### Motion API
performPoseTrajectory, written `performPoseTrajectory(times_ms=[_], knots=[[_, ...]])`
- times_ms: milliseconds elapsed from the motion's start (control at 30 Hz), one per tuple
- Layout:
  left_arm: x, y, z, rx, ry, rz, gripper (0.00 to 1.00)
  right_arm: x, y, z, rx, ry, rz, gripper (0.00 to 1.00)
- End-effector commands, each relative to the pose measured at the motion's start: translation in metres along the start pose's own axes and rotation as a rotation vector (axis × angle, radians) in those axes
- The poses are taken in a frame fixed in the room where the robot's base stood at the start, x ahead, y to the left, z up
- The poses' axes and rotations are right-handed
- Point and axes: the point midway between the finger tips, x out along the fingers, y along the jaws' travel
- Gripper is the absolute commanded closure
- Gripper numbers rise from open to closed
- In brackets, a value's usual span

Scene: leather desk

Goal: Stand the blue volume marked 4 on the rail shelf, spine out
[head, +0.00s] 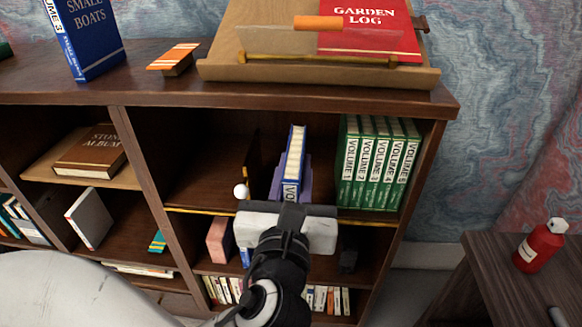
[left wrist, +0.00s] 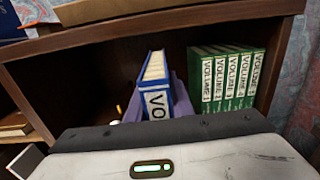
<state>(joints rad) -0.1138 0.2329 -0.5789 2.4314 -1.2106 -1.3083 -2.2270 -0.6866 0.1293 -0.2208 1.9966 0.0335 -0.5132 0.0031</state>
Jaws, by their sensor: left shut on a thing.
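A blue volume (head: 295,152) with cream page tops is inside the rail shelf (head: 205,185), left of the green volumes. Its spine, with a white label reading "VO", faces out; the number is hidden. It also shows in the left wrist view (left wrist: 154,82). My left gripper (head: 291,180) is shut on it, with purplish fingers on either side. The book looks roughly upright. I cannot tell whether its bottom touches the shelf. A gold rail (head: 190,210) runs along the shelf's front edge. My right gripper is not in view.
A row of green volumes (head: 377,165) fills the shelf's right end. A gold upright (head: 246,180) and a white knob (head: 240,191) stand left of the held book. Free room lies left of them. Another blue book, "Small Boats" (head: 88,42), stands on top.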

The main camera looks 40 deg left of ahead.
Motion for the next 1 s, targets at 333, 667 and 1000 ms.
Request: performPoseTrajectory(times_ms=[333, 667, 1000], knots=[[0.083, 0.004, 0.004, 0.001, -0.011, 0.014, 1.0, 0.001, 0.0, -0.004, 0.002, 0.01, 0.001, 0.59], [0.159, 0.004, 0.004, -0.001, -0.008, 0.013, 1.0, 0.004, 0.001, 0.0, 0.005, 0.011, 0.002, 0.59], [0.175, 0.004, -0.012, 0.0, -0.003, 0.009, 1.0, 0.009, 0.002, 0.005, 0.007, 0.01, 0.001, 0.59]])
